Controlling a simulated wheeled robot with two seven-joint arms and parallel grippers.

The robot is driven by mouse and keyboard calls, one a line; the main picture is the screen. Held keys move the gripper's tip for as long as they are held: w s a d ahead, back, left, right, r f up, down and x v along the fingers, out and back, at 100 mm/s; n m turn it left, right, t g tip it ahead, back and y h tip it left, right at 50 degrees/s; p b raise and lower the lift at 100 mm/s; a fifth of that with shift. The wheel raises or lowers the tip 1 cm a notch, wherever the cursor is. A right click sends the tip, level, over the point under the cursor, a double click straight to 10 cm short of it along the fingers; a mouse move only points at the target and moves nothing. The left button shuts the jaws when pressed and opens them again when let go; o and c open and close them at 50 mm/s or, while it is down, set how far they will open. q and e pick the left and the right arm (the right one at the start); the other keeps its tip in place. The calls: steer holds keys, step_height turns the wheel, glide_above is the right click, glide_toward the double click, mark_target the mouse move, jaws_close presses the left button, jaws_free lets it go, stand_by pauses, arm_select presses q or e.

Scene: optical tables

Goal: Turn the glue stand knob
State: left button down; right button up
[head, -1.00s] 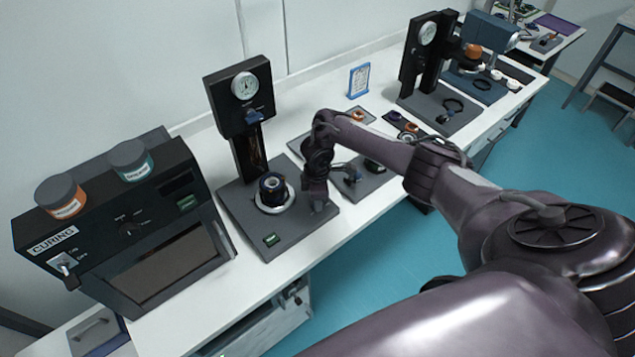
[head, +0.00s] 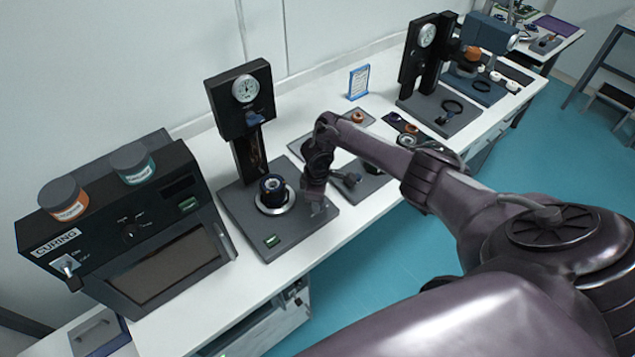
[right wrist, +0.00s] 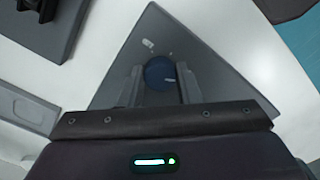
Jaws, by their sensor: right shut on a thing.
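The stand by my right arm has a flat dark grey base (head: 305,238), a black column and a head with a round white gauge (head: 245,88). A dark ringed part (head: 272,187) sits on a round pale holder on the base. My right gripper (head: 317,208) is low over the base's right corner. The knob is mostly hidden by the gripper in the head view. My left gripper is out of view.
A curing box (head: 165,262) with two jars on top stands left. A second gauge stand (head: 428,75) is at the back right. A small blue-framed sign (head: 358,82) and small parts are between them. The table's front edge runs close to the gripper.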

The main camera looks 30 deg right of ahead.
steer(key=o, duration=1)
steer(key=shift+w, duration=0.1)
steer(key=shift+r, duration=0.1)
step_height(320, 180, up, 8)
steer(key=shift+a+f, duration=0.1)
